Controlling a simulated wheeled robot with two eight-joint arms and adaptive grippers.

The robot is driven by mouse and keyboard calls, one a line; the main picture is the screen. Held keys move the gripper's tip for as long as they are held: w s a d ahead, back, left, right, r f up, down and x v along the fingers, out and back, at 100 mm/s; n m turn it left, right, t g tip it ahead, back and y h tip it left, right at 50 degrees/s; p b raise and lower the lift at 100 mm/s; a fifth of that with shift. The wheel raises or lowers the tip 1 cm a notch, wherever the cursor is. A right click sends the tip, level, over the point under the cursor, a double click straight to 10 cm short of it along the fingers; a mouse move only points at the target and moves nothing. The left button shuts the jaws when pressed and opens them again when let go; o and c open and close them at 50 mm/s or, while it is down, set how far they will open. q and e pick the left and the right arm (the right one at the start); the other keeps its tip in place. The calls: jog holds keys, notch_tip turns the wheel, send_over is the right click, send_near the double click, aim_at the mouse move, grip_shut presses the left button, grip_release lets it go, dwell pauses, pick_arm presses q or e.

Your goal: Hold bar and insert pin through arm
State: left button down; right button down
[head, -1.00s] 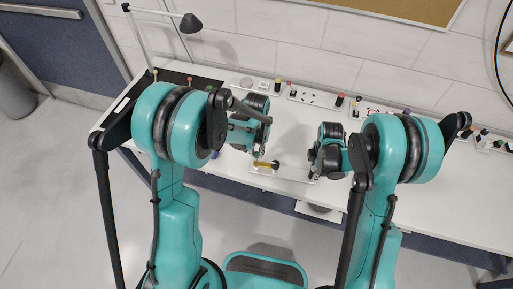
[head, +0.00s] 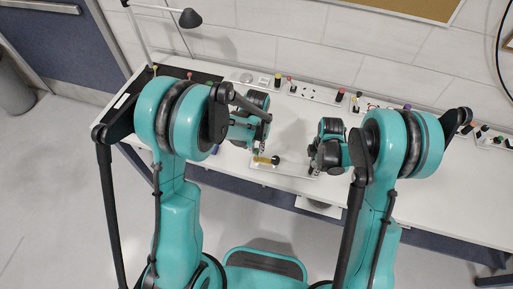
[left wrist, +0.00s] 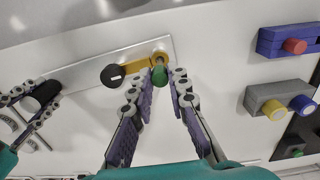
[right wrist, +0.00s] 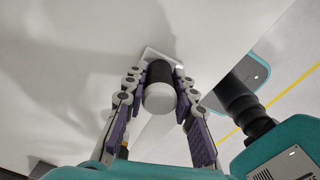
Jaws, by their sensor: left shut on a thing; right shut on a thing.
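A yellow arm (left wrist: 140,66) with a black knob (left wrist: 113,75) lies along a light metal plate (left wrist: 85,72). It also shows in the head view (head: 262,160). My left gripper (left wrist: 159,82) is shut on a green pin (left wrist: 159,74) at the ringed end of the yellow arm. I cannot tell how deep the pin sits in the ring. My right gripper (right wrist: 160,85) is shut on a black bar (right wrist: 159,70) with a pale end, at the other end of the plate. In the head view my left gripper (head: 260,148) and right gripper (head: 314,168) are small.
A purple block with a red peg (left wrist: 294,46) and a grey block with yellow and blue pegs (left wrist: 278,98) stand right of the plate. More small fixtures line the back of the white table (head: 400,170). A lamp (head: 190,18) stands at the back left.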

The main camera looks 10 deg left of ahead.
aim_at(257, 154)
pick_arm(q)
jog(key=shift+f, duration=2.1)
jog(key=c, duration=1.4)
grip_release()
jog(key=shift+r, duration=0.1)
notch_tip(257, 154, up, 12)
jog(key=shift+f, duration=0.1)
jog(key=shift+o, duration=1.2)
